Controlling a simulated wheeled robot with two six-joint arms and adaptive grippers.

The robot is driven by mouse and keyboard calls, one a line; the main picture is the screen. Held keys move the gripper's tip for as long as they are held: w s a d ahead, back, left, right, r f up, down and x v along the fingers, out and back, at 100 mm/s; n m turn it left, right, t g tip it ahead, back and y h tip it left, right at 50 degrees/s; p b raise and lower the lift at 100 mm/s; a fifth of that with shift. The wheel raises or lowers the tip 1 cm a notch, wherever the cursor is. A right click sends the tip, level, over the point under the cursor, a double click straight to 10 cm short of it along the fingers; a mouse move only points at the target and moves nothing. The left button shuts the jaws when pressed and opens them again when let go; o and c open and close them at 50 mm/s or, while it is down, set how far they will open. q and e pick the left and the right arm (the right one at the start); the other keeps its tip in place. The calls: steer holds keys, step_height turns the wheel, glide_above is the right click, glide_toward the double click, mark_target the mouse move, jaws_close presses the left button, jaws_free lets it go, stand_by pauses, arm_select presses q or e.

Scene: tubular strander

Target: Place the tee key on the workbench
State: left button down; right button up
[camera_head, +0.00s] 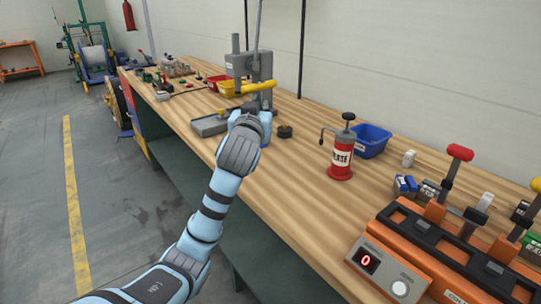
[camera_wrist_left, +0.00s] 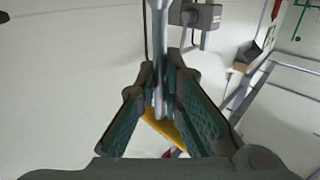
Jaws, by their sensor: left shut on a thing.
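The tee key (camera_head: 258,87) has a yellow cross handle and a long grey shaft. My left gripper (camera_head: 262,98) is shut on it, with the handle close to the fingers and the shaft pointing up. In the left wrist view the grey shaft (camera_wrist_left: 158,60) runs between the gripper's green-padded fingers (camera_wrist_left: 161,95), with yellow showing below. The workbench (camera_head: 290,195) is a long wooden top, and the gripper with the key appears above its middle stretch. Their height over it is hard to judge. My right gripper is not in view.
A grey press (camera_head: 238,62) and a grey tray (camera_head: 209,125) are near the gripper. A red grease pot (camera_head: 341,160) and a blue bin (camera_head: 371,139) stand to the right, beyond free wood. An orange machine (camera_head: 440,255) fills the near right.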

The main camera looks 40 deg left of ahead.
arm_select(q)
step_height(320, 180, down, 15)
steer(key=b, duration=0.4)
steer(key=shift+b, duration=0.4)
steer(key=shift+f, duration=0.15)
steer(key=c, duration=1.7)
jaws_free()
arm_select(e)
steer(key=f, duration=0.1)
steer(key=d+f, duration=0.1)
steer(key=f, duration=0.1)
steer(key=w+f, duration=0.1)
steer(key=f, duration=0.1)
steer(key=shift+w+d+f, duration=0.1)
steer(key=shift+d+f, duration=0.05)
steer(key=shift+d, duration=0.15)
